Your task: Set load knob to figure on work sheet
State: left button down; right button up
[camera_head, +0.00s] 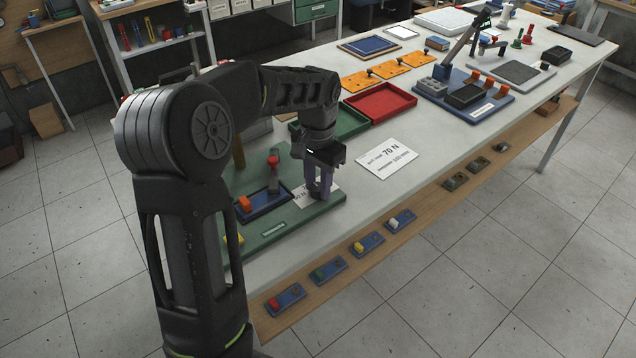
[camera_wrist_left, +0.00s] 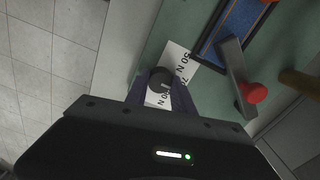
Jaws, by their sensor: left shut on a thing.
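The work sheet (camera_head: 388,157) is a white card lying on the bench to the right of the green base plate (camera_head: 318,216); its large print reads 70 N. The dark round load knob (camera_wrist_left: 160,78) sits on a white dial label (camera_wrist_left: 182,58) with printed figures, among them 50 N. My left gripper (camera_head: 320,196) points down over the plate. In the wrist view its fingers (camera_wrist_left: 160,92) are shut on the knob, one on each side. In the head view the fingers hide the knob and part of the label (camera_head: 301,196). The pointer's exact reading is unclear. My right gripper is not in view.
A lever with a red knob (camera_head: 273,160) stands left of my gripper, beside a blue tray (camera_head: 262,208) with an orange block. Green (camera_head: 348,127) and red (camera_head: 400,94) trays lie behind. A lower front shelf holds small blue switch boxes (camera_head: 327,270).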

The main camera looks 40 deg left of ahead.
aim_at(318, 187)
pick_arm(q)
jog(key=c, duration=1.1)
grip_release()
jog(key=shift+r+b, duration=0.35)
jog(key=shift+r, duration=3.6)
jog(key=shift+f, duration=0.1)
